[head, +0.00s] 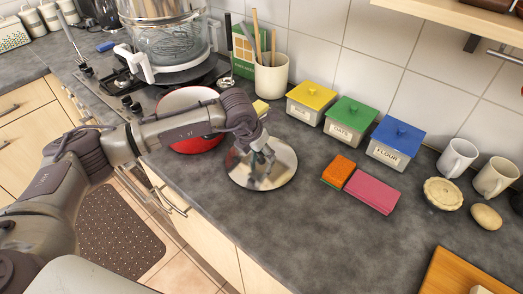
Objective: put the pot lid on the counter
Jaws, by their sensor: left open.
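The round, shiny metal pot lid (283,172) lies flat on the grey counter (330,235), just right of and in front of the red pot (200,146). It appears to rest on the counter. The red pot is uncovered, with a pale inside, and partly hidden behind my left arm. My left gripper (262,165) is open, pointing down over the middle of the lid. The gripper hides the lid's centre and knob, and I cannot tell whether the fingers touch it. My right gripper is not in view.
Behind stand a utensil crock (272,78) and canisters with yellow (313,95), green (352,114) and blue lids (398,136). Orange (339,169) and pink blocks (372,192) lie right of the lid. Mugs (457,157) stand farther right. The counter's front middle is clear.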

